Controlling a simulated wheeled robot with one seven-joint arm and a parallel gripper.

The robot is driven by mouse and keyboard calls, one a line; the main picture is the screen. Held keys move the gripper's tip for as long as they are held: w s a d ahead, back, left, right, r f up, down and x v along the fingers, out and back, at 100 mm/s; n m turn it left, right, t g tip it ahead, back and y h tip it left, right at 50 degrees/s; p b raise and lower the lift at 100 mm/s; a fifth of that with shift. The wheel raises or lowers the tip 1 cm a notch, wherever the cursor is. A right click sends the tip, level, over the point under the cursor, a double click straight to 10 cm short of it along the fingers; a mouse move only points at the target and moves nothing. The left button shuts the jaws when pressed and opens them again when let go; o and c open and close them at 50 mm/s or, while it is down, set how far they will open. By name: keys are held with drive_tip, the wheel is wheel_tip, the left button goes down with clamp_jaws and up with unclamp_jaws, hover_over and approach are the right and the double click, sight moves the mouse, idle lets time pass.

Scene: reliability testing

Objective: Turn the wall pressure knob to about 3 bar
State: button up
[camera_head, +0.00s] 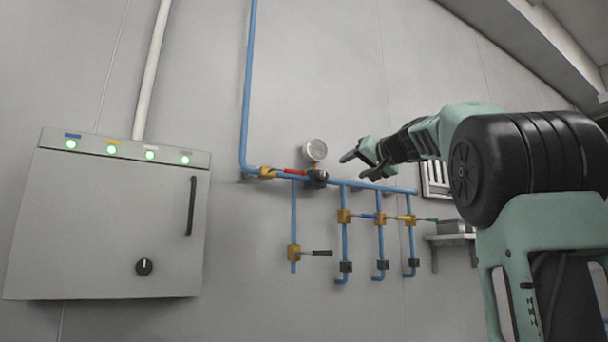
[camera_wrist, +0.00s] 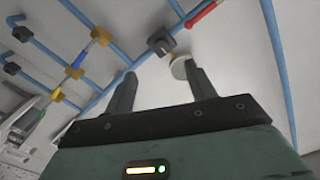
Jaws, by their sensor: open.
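The black pressure knob (camera_head: 316,179) sits on the blue pipe on the wall, under a round white gauge (camera_head: 315,150). The gauge reading is too small to tell. My gripper (camera_head: 352,167) is open and empty, to the right of the knob and apart from it. In the wrist view the knob (camera_wrist: 161,43) is beyond the fingertips, ahead of the gap between the two fingers (camera_wrist: 160,80). The gauge (camera_wrist: 180,68) shows there as a pale disc beside the right fingertip, partly hidden by it.
A red-handled valve (camera_head: 293,172) is just left of the knob. Several branch pipes with coloured valve handles (camera_head: 380,218) hang below and right. A grey cabinet (camera_head: 110,220) with green lights is at left. A shelf (camera_head: 450,238) is at right.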

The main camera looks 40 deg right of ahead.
drive_tip(key=r, duration=0.1)
drive_tip(key=p, duration=1)
approach(324, 176)
drive_tip(key=x, duration=0.7)
drive_tip(key=shift+w+d+r, duration=0.1)
drive_tip(key=shift+r, duration=0.05)
drive_tip(key=shift+w+d+h, duration=0.15)
drive_tip(key=shift+w+h, duration=0.15)
drive_tip(key=shift+w, duration=0.45)
drive_tip(key=c, duration=1)
